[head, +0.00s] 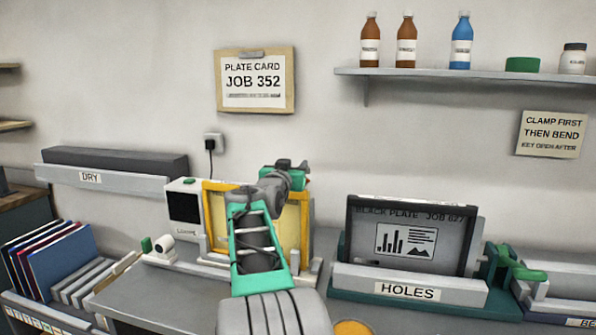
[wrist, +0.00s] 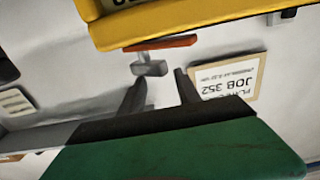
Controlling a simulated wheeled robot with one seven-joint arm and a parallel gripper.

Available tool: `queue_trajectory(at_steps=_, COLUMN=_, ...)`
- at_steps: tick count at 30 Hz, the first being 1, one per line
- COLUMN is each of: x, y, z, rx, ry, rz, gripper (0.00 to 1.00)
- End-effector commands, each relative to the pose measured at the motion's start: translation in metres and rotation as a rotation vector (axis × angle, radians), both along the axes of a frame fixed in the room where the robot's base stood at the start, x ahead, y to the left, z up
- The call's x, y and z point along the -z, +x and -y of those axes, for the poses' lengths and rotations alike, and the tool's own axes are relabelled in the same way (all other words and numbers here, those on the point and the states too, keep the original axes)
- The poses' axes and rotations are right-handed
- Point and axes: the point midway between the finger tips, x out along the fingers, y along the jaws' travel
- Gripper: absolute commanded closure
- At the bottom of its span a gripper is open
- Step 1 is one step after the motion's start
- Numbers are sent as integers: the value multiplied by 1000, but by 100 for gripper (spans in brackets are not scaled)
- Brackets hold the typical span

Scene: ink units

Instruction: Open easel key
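The yellow-framed easel (head: 214,222) stands on the bench left of centre in the head view, partly hidden behind my arm. Its yellow edge (wrist: 190,25) crosses the top of the wrist view. A red-orange bar (wrist: 172,42) lies along that edge, with a small grey T-shaped piece (wrist: 150,68) beside it; I cannot tell which of these is the key. A bit of red (head: 308,181) shows beside my gripper (head: 287,177) in the head view. In the wrist view, my gripper's two dark fingers (wrist: 162,87) are apart with nothing between them, just short of the grey piece.
A plate holder marked HOLES (head: 408,291) with a green lever (head: 520,272) stands to the right. A white unit with a dark screen (head: 184,206) stands left of the easel. A DRY ledge (head: 110,181) and a JOB 352 card (head: 255,80) are on the wall.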

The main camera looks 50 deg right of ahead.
Motion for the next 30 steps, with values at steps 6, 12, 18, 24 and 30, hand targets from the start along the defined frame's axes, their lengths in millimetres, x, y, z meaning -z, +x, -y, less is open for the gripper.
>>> queue_trajectory(at_steps=6, x=13, y=-1, z=-18, rx=-3, ry=13, rz=-11, gripper=62)
queue_trajectory(at_steps=12, x=8, y=-5, z=-33, rx=0, ry=7, rz=-6, gripper=62)
queue_trajectory(at_steps=18, x=3, y=-8, z=-38, rx=3, ry=4, rz=-4, gripper=62)
queue_trajectory(at_steps=24, x=3, y=-7, z=-38, rx=1, ry=3, rz=-1, gripper=62)
queue_trajectory(at_steps=30, x=0, y=-7, z=-39, rx=1, ry=2, rz=-1, gripper=62)
